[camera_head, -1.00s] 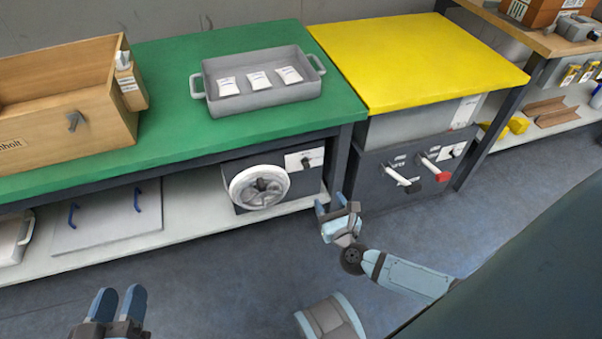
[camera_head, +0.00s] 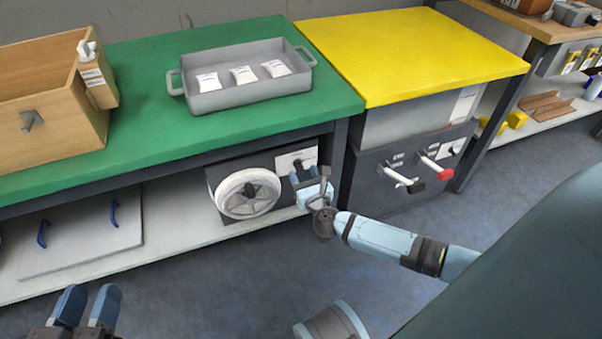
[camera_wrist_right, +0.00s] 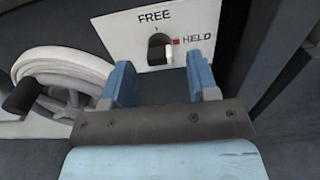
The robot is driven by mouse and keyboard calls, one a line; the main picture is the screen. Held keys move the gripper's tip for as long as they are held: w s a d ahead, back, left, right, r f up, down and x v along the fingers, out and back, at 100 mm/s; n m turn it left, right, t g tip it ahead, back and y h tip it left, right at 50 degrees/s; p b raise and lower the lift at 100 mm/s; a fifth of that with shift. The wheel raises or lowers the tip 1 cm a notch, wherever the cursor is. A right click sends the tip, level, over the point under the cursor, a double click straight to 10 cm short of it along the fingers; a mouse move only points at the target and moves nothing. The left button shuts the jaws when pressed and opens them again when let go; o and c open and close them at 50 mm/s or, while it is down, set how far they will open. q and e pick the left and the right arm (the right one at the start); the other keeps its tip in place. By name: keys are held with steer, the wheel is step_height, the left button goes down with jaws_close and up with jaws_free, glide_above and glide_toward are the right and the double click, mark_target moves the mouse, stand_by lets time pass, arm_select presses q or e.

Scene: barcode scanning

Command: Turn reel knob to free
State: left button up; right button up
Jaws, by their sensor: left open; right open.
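The reel (camera_head: 247,193) is a white wheel on a dark box on the lower shelf; it also shows at the left of the right wrist view (camera_wrist_right: 62,68). The reel knob (camera_wrist_right: 160,50) sits on a white plate (camera_wrist_right: 115,27) marked FREE above and HELD at the right, with a red mark beside HELD. The knob's pale end points right, toward HELD. My right gripper (camera_head: 308,174) is open in front of the plate; in the right wrist view its fingers (camera_wrist_right: 160,82) stand either side below the knob, apart from it. My left gripper (camera_head: 86,303) is open and empty at the lower left.
A grey tray with white packets (camera_head: 242,102) and a wooden box (camera_head: 60,130) stand on the green bench. Right of the reel, a dark cabinet (camera_head: 375,190) has black and red handles. A grey lid (camera_head: 85,240) lies on the lower shelf.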

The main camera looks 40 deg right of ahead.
mark_target(299, 166)
arm_select(q)
steer(key=shift+w+a+m, duration=0.1)
steer(key=shift+w+m, duration=0.05)
steer(key=shift+m, duration=0.15)
arm_select(e)
steer(key=shift+x, duration=1.2)
steer(key=c, duration=0.9)
arm_select(q)
steer(key=shift+r, duration=0.15)
steer(key=shift+r, duration=0.1)
